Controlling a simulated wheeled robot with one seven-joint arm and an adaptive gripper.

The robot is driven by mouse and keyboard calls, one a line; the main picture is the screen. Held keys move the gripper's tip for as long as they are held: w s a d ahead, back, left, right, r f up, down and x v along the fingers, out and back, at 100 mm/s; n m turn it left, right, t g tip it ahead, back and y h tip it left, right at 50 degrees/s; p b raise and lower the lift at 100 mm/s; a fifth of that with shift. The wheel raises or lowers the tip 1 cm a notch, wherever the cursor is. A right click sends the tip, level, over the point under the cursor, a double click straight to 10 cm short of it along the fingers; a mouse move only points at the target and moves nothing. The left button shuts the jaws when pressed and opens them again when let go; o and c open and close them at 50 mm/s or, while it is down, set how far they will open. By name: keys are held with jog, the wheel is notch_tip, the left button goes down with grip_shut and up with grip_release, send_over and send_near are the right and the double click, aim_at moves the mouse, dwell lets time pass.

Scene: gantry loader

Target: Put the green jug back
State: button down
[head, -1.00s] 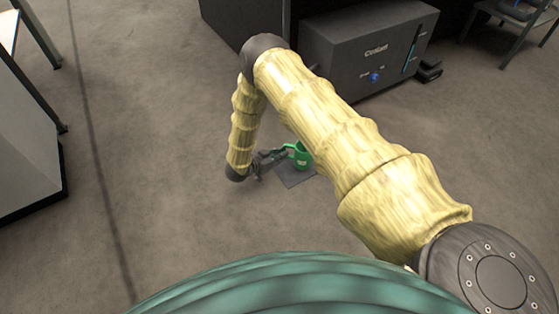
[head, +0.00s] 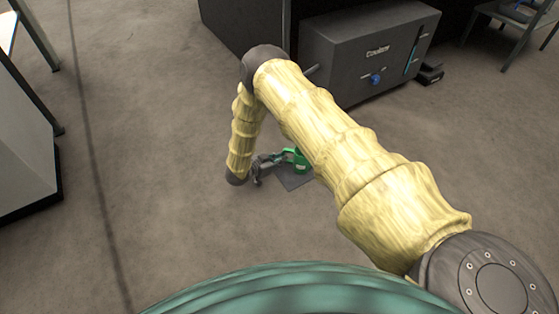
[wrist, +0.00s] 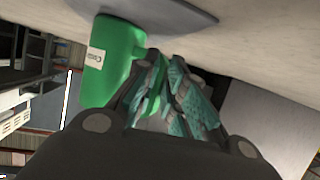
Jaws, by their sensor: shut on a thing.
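The green jug (head: 301,161) is upright over the small dark grey mat (head: 296,181) on the floor, partly behind my arm. My gripper (head: 278,158) is shut on the jug's handle from the left side. In the wrist view, which is turned over so the floor is at the top, the jug (wrist: 118,62) shows a white label. Its base meets the edge of the grey mat (wrist: 180,14); I cannot tell if it bears on it fully. The teal-padded fingers of my gripper (wrist: 165,85) close around the handle.
A dark grey cabinet (head: 350,50) with a blue knob stands behind. A small black item (head: 430,74) lies on the floor beside it. A pale cabinet (head: 22,150) is at the left, and a table (head: 515,20) at the upper right. The floor around the mat is clear.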

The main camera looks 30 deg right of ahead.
jog(key=c, duration=1.5)
grip_release()
